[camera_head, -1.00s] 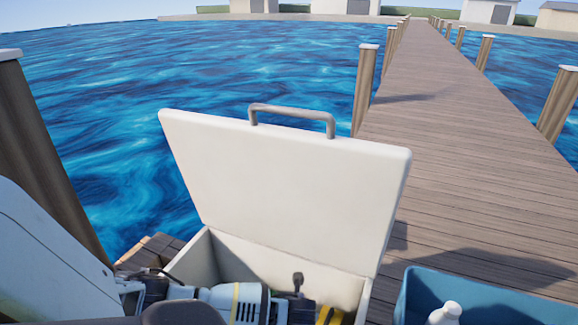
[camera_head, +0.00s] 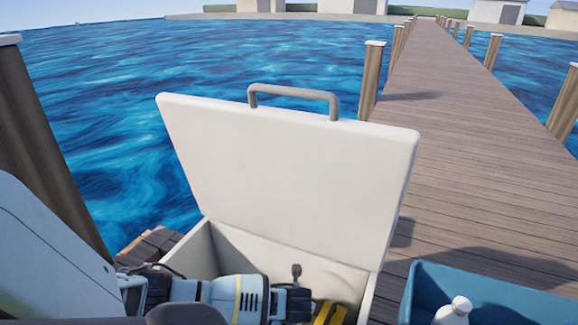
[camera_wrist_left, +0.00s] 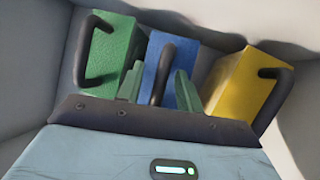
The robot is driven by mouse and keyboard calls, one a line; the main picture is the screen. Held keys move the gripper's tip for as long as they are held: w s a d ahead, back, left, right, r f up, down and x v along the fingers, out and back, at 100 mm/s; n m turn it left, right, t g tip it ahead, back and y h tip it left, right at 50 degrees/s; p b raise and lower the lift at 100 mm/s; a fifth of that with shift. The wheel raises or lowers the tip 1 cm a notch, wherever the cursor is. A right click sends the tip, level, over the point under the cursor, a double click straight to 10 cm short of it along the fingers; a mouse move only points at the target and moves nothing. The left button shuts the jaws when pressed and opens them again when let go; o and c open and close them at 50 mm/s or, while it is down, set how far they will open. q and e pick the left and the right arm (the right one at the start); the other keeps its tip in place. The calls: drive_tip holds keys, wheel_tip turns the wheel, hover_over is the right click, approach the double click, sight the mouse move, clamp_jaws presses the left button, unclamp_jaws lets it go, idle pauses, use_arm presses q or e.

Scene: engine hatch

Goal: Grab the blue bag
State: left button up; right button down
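The blue bag (camera_wrist_left: 177,58) stands in the middle of a row in the left wrist view, with a dark loop handle (camera_wrist_left: 162,72). A green bag (camera_wrist_left: 112,50) is on its left and a yellow bag (camera_wrist_left: 236,82) on its right, each with a dark handle. My left gripper (camera_wrist_left: 158,88) is open, its two greenish fingers on either side of the blue bag's handle, apart from each other. In the head view my left arm reaches into the white hatch box (camera_head: 195,252), hiding the blue bag. My right gripper is not in view.
The raised white lid (camera_head: 285,180) with a grey handle stands behind my left arm. The box walls close in around the bags. A blue bin (camera_head: 425,290) with a white bottle (camera_head: 455,311) stands at right on the wooden dock (camera_head: 460,170).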

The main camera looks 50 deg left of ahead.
use_arm(q)
clamp_jaws()
idle(1.2)
